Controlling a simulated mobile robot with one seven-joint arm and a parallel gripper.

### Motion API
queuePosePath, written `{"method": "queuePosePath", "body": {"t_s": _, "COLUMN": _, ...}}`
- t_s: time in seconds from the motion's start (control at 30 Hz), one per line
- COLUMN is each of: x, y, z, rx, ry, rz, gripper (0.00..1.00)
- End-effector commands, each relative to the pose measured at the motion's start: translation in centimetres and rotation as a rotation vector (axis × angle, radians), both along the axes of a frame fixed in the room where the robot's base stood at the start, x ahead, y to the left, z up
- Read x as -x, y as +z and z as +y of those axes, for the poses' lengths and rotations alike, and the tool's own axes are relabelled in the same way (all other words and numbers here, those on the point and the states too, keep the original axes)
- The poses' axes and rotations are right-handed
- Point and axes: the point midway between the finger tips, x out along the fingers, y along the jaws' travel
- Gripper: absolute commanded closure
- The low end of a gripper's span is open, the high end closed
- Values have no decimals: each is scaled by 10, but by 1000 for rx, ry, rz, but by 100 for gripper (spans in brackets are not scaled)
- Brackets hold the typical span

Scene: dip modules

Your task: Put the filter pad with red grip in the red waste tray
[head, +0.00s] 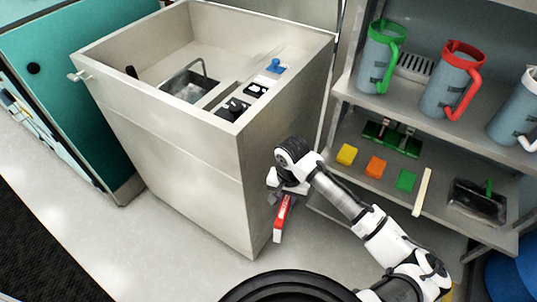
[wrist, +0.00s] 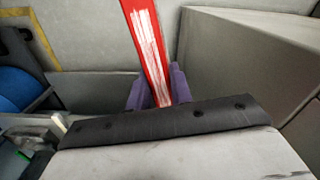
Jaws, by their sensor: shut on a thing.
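My gripper (head: 287,190) is beside the right side of the grey cabinet, low in front of the shelf unit. It is shut on a long red piece with a white streaked face, which I take as the filter pad with red grip (head: 284,217). The piece hangs down from the gripper, slightly tilted, above the floor. In the wrist view the red piece (wrist: 147,40) stands between the purple fingers of my gripper (wrist: 157,95) and runs out past the top edge. I do not see a red waste tray in either view.
The grey open-topped cabinet (head: 190,165) holds a sink (head: 190,87) and small items on its ledge. The shelf unit (head: 440,130) at right carries jugs, including a red-handled one (head: 453,80), and yellow, orange and green blocks (head: 406,180). Floor shows at front left.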

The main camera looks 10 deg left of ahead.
Motion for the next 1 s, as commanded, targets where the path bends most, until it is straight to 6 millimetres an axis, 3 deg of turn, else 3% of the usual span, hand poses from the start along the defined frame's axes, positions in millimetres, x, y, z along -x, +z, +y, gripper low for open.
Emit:
{"method": "queuePosePath", "body": {"t_s": 0.03, "x": -2, "y": -28, "z": -8, "rx": -3, "ry": 5, "rz": 8, "gripper": 100}}
{"method": "queuePosePath", "body": {"t_s": 0.2, "x": -13, "y": -92, "z": -28, "rx": 1, "ry": 50, "rz": 3, "gripper": 100}}
{"method": "queuePosePath", "body": {"t_s": 0.47, "x": -23, "y": -160, "z": -47, "rx": 2, "ry": 96, "rz": 1, "gripper": 100}}
{"method": "queuePosePath", "body": {"t_s": 1.0, "x": -25, "y": -160, "z": -49, "rx": 3, "ry": 101, "rz": -4, "gripper": 100}}
